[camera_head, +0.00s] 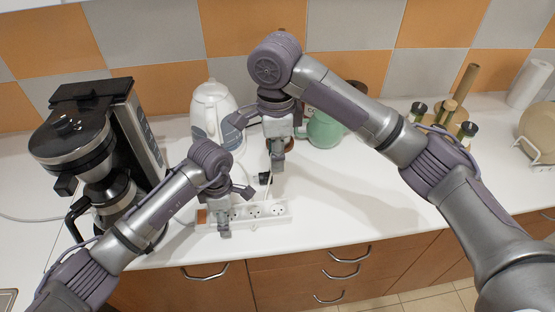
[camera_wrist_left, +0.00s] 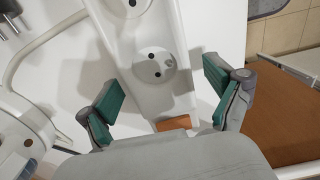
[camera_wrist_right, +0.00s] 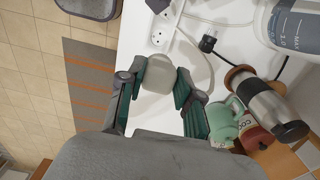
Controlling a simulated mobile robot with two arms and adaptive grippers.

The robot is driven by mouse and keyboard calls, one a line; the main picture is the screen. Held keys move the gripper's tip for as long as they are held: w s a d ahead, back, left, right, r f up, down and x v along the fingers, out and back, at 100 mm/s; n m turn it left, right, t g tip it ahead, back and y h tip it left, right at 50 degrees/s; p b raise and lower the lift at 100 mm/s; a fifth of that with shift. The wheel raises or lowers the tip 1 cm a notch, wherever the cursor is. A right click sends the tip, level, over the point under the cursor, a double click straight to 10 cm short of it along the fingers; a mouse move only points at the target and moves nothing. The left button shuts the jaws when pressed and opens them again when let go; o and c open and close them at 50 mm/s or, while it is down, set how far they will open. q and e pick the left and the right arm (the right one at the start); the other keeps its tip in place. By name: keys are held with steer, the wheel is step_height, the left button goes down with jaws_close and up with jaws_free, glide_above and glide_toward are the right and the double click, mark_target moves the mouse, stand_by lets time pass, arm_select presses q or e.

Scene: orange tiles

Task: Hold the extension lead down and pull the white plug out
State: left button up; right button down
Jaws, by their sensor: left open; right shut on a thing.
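The white extension lead (camera_head: 262,215) lies along the front of the counter, with empty sockets showing in the head view. My left gripper (camera_head: 224,228) is open at its left end. In the left wrist view the strip's socket end (camera_wrist_left: 150,95) and orange switch (camera_wrist_left: 174,123) lie between the spread fingers; I cannot tell whether they touch it. My right gripper (camera_head: 277,160) is shut on the white plug (camera_wrist_right: 158,75), raised above the counter behind the strip. In the right wrist view the plug looks apart from the strip (camera_wrist_right: 162,30); its pins are hidden.
A black plug (camera_head: 265,178) lies on the counter behind the strip. A coffee maker (camera_head: 95,150) stands left, a white kettle (camera_head: 212,110) behind, and a green teapot (camera_head: 325,130) beyond my right gripper. The counter right of the strip is clear up to its front edge.

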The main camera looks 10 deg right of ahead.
arm_select(q)
step_height(320, 180, up, 12)
stand_by(0.6)
